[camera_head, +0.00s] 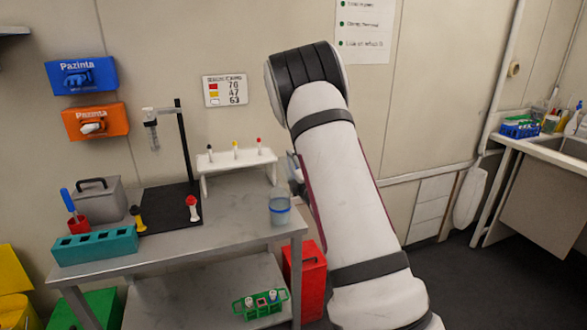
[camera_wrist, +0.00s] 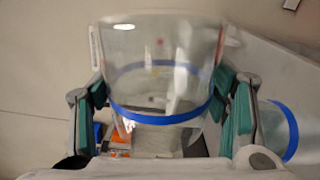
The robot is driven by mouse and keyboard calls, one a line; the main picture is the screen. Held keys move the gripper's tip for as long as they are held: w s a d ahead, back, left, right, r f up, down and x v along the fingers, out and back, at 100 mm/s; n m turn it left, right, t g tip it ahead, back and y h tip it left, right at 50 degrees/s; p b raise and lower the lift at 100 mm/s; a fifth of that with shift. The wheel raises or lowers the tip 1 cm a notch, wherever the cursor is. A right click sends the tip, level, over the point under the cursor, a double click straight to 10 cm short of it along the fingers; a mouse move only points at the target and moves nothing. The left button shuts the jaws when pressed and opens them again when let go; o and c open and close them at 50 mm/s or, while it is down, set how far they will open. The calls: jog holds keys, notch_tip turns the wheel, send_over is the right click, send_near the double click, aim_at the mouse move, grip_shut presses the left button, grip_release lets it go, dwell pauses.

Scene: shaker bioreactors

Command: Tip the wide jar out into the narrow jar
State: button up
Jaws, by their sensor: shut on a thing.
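A clear glass jar with a blue band (camera_wrist: 160,118) fills the middle of the wrist view. My gripper (camera_wrist: 163,95) is shut on its sides, with one green-padded finger on each side. It looks like the wide jar. I cannot tell its contents or tilt clearly. A second clear jar with a blue band (camera_head: 279,208), likely the narrow jar, stands upright at the right end of the grey table. Part of a blue-banded jar also shows at the right edge of the wrist view (camera_wrist: 283,130). In the head view my arm hides the held jar and most of my gripper.
A white rack (camera_head: 238,164) with several small capped tubes stands behind the table jar. A stand with a black base (camera_head: 168,210), a teal block (camera_head: 95,246) and a grey box (camera_head: 100,200) occupy the left. A red bin (camera_head: 306,280) is below, right of the table.

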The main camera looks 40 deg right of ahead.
jog(key=shift+s+d+r+m+p, duration=0.15)
jog(key=shift+d+r+m+p, duration=0.2)
jog(key=shift+r+m, duration=0.5)
jog(key=shift+s+d+f+m, duration=0.1)
jog(key=shift+d+f+m, duration=0.2)
jog(key=shift+m, duration=0.7)
jog(key=shift+d+f+m, duration=0.15)
jog(key=shift+d+m, duration=0.15)
jog(key=shift+m, duration=0.65)
